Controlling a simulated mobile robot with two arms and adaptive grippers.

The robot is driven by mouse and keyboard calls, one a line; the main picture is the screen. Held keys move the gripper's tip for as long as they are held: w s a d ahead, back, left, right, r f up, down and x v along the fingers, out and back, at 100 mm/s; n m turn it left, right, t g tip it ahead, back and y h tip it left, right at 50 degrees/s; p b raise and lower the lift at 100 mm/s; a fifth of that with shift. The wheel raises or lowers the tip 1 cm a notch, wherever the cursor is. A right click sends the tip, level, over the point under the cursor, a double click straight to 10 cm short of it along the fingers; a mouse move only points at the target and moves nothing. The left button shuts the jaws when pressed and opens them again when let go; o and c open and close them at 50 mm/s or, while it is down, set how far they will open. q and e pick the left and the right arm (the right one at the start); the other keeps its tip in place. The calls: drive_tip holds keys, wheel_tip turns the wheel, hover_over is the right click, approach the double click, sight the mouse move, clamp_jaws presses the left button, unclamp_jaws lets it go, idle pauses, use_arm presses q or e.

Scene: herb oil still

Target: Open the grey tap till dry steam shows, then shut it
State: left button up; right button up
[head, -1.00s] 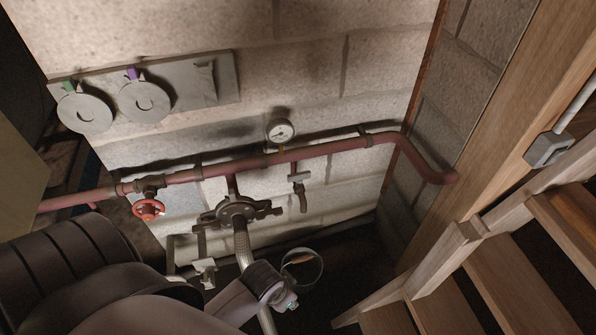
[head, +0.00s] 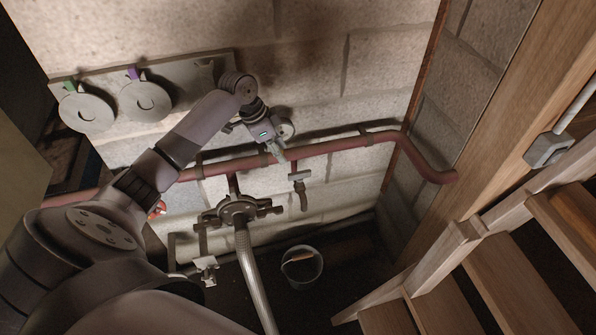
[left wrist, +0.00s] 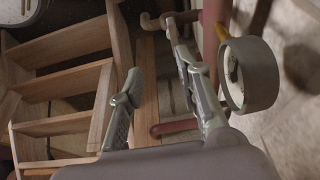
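A small tap with a pale grey handle (head: 299,177) hangs below the red pipe, its spout (head: 303,201) pointing down. I see no steam at the spout. A second pale grey handle (head: 205,265) is on the lower pipework at left. My left gripper (head: 277,152) is in front of the red pipe, up and left of the hanging tap and apart from it. In the left wrist view its fingers (left wrist: 163,100) are spread with nothing between them. The tap's curved spout (left wrist: 150,22) shows beyond the fingertips there. My right gripper is not in view.
The pressure gauge (head: 286,130) is partly hidden behind my left gripper; in the left wrist view the gauge (left wrist: 250,75) is close beside one finger. The red pipe (head: 340,146) runs along the block wall. A bucket (head: 301,268) stands below. Wooden stairs (head: 490,265) are at right.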

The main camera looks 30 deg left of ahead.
sight(299, 173)
use_arm(q)
drive_tip(key=x, duration=0.5)
drive_tip(key=w+x, duration=0.1)
drive_tip(key=x, duration=0.3)
drive_tip(key=w+a+x, duration=0.1)
drive_tip(key=x, duration=0.4)
drive_tip(key=shift+w+d+f, duration=0.1)
drive_tip(key=shift+w, duration=0.25)
drive_tip(key=shift+c, duration=0.5)
clamp_jaws()
